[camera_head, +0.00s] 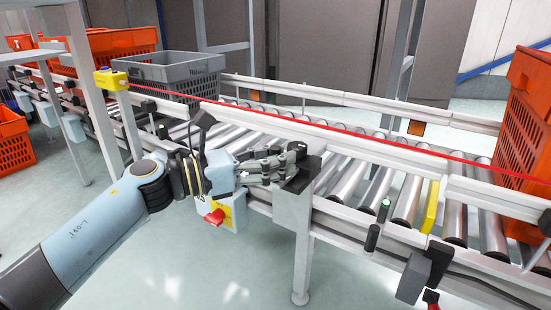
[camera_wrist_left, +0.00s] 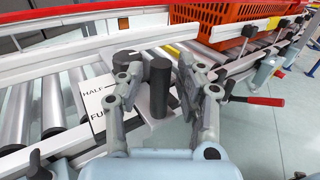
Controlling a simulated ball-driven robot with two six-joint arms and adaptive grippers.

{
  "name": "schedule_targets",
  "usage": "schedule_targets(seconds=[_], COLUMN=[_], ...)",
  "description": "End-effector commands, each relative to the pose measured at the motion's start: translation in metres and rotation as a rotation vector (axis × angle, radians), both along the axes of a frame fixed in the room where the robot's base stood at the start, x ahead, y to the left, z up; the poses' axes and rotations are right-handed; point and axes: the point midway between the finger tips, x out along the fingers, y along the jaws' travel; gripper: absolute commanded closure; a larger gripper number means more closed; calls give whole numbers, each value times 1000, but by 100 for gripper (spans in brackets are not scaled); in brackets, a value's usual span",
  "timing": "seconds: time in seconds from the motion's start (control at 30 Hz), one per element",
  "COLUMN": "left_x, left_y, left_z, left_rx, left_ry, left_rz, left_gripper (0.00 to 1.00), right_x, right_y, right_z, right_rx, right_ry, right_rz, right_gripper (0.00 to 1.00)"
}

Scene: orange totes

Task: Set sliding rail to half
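My left gripper (camera_head: 290,158) is at a dark block (camera_head: 302,183) on the near side of the roller conveyor in the head view. In the left wrist view the two fingers of this gripper (camera_wrist_left: 160,70) are spread, one on each side of an upright dark cylindrical knob (camera_wrist_left: 160,85). Small gaps show between fingers and knob. A white label plate (camera_wrist_left: 98,105) beside the knob reads "HALF" and, partly hidden, "FU…". The sliding part's exact position against these marks is hard to tell. My right gripper is not in view.
A grey crate (camera_head: 172,72) stands on the left, an orange tote (camera_head: 525,120) on the right. A red-handled switch box (camera_head: 228,212) hangs below my gripper. Open floor lies in front.

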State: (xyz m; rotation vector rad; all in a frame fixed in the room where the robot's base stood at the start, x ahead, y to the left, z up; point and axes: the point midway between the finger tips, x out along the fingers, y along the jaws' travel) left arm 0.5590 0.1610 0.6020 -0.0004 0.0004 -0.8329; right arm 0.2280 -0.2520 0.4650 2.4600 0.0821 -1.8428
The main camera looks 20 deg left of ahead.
Motion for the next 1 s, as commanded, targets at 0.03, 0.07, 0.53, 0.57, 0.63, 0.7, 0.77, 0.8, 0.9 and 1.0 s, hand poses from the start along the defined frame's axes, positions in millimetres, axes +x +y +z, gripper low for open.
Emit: schedule_targets(seconds=[0.03,0.07,0.53,0.57,0.63,0.7,0.77,0.8,0.9,1.0], left_x=[0,0,0,0,0,0,0,0,0,-6], left_y=[0,0,0,0,0,1,1,1,1,3], left_z=[0,0,0,0,0,0,0,0,0,0], left_rx=[0,0,0,1,1,1,1,1,1,4], left_ry=[0,0,0,-1,-1,-1,0,0,0,-1], left_rz=[0,0,1,1,1,2,2,3,4,5], left_gripper=[72,76,100,100,100,100,100,100,100,100], right_x=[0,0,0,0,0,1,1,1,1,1], right_y=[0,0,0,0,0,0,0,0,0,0], right_z=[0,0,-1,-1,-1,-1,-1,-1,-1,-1], right_rx=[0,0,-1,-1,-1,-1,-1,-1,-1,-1], right_ry=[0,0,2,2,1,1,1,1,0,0], right_rz=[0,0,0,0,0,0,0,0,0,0], right_gripper=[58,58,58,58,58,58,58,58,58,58])
